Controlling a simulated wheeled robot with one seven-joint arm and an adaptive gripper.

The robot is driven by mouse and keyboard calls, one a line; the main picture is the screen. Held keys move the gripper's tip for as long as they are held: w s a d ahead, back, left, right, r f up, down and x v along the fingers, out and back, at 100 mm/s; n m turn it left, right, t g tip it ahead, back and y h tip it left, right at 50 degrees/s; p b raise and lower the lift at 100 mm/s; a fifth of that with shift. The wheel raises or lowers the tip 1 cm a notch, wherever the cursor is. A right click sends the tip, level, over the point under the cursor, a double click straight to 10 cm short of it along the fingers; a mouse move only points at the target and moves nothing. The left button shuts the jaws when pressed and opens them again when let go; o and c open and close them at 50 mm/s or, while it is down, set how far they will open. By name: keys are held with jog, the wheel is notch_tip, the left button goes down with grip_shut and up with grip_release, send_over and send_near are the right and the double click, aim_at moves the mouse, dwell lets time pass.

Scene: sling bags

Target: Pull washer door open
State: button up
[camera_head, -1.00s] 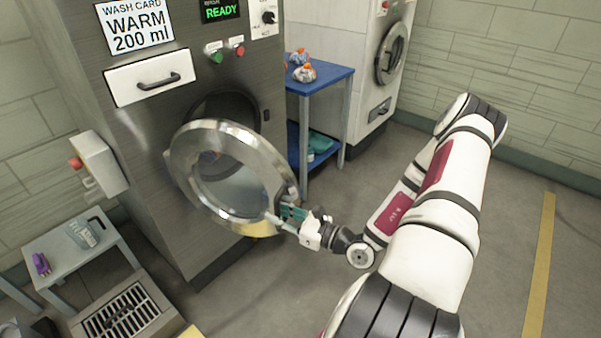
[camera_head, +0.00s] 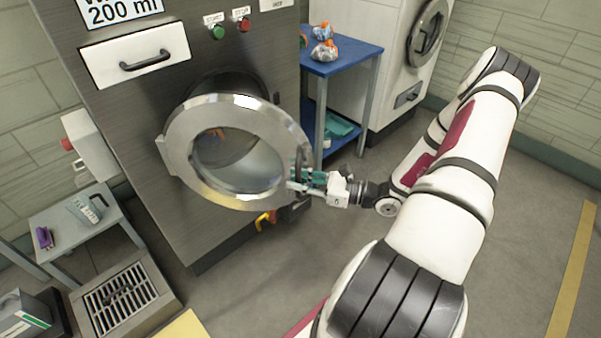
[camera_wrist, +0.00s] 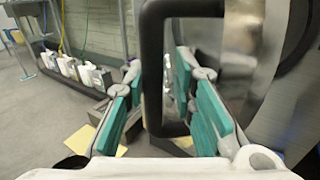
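The washer door (camera_head: 180,145) is a round silver ring with a glass window. It stands ajar, with the dark drum opening (camera_head: 230,85) showing behind its top. My gripper (camera_head: 308,180) is at the door's right edge. In the wrist view, the dark upright bar of the door handle (camera_wrist: 152,70) stands between the teal finger pads of my gripper (camera_wrist: 160,118). The pads are apart, with a gap visible beside the bar. Contact between the pads and the bar cannot be told. The door's metal rim (camera_wrist: 240,45) is just to the right.
A blue table (camera_head: 345,62) with bagged items stands right of the washer, before a second white machine (camera_head: 390,65). A small grey table (camera_head: 65,215) and floor grate (camera_head: 122,297) are at left. A yellow-and-red part (camera_head: 265,220) shows below the door. Floor at right is clear.

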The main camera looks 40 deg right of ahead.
jog(key=shift+d, duration=0.15)
jog(key=s+a+p, duration=0.3)
jog(key=s+p, duration=0.2)
jog(key=s, duration=1)
jog(key=shift+s+a, duration=0.15)
jog(key=shift+a, duration=0.2)
dwell(1.2)
jog(key=shift+c, duration=0.3)
